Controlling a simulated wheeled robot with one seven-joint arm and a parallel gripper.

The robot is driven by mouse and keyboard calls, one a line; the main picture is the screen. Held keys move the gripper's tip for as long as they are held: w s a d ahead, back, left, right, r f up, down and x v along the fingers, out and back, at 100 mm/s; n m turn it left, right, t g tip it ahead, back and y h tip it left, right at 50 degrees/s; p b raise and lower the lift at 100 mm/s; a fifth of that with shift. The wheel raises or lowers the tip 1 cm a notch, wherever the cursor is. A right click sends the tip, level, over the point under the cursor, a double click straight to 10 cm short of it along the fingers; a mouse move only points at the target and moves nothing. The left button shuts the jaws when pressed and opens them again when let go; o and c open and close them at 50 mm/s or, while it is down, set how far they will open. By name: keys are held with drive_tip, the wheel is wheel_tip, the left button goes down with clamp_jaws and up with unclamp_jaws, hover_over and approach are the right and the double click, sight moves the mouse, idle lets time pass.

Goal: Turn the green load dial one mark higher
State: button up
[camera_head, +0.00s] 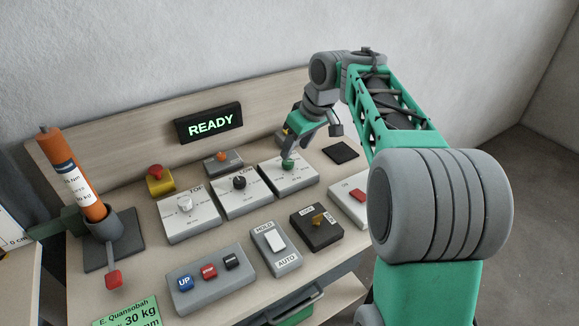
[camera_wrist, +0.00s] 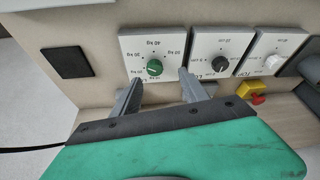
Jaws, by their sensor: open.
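The green load dial (camera_head: 287,162) is a round knob on a white scale plate, at the right end of a row of dial boxes. In the wrist view the dial (camera_wrist: 154,68) sits just beyond and between my fingertips, with kg marks around it printed upside down to this view. Its exact setting is too small to tell. In the wrist view my gripper (camera_wrist: 158,84) is open, with one finger to each side of the dial and no visible contact.
A black-knobbed dial (camera_head: 239,182) and a white-knobbed dial (camera_head: 184,203) stand left of the green one. A dark square pad (camera_head: 341,152) lies to its right. The READY display (camera_head: 210,123) is behind.

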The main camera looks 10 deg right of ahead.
sight(289, 162)
drive_tip(key=shift+n, duration=0.3)
drive_tip(key=x, duration=0.2)
drive_tip(key=w+x, duration=0.1)
drive_tip(key=x, duration=0.5)
drive_tip(key=shift+w+d+b, duration=0.25)
drive_tip(key=shift+d+b, duration=0.05)
drive_tip(key=shift+b, duration=0.1)
drive_tip(key=shift+c, duration=0.4)
clamp_jaws()
